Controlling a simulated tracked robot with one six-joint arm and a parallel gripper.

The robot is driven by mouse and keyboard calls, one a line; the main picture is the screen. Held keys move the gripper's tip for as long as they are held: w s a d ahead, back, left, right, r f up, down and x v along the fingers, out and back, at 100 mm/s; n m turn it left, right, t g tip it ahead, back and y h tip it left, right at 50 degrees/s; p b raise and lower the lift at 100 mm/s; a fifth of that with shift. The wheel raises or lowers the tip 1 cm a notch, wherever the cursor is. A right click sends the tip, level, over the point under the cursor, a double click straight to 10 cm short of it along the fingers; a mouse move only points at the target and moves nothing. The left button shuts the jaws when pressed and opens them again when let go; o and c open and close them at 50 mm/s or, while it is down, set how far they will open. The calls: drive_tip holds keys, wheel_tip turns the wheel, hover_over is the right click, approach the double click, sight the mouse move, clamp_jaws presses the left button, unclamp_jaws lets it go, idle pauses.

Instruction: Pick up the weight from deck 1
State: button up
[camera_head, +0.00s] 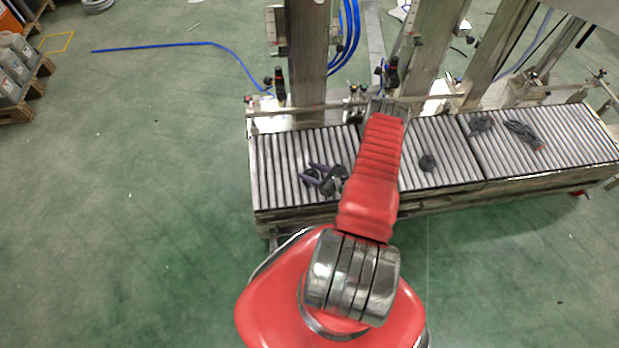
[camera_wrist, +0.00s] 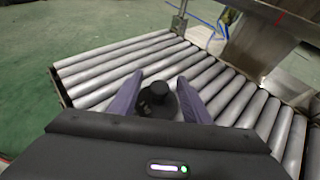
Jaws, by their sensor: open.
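The weight is a black piece with a round knob on top. In the wrist view the weight (camera_wrist: 157,99) stands on the grey rollers, between the two purple fingers of my gripper (camera_wrist: 160,77). The fingers are apart, one on each side of it, with rollers showing beyond their tips. Whether either finger touches it I cannot tell. In the head view my gripper (camera_head: 311,175) is low over the left roller deck (camera_head: 278,160), and the weight is hard to separate from the dark gripper body there.
A dark round piece (camera_head: 427,162) lies on the middle rollers. A dark lump (camera_head: 481,123) and a dark elongated item (camera_head: 524,134) lie on the right deck. Metal posts (camera_head: 307,60) and a rail stand behind the decks. Green floor is open at the left.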

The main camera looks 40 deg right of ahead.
drive_tip(key=shift+c, duration=0.2)
clamp_jaws()
drive_tip(key=shift+r, duration=0.1)
idle(1.0)
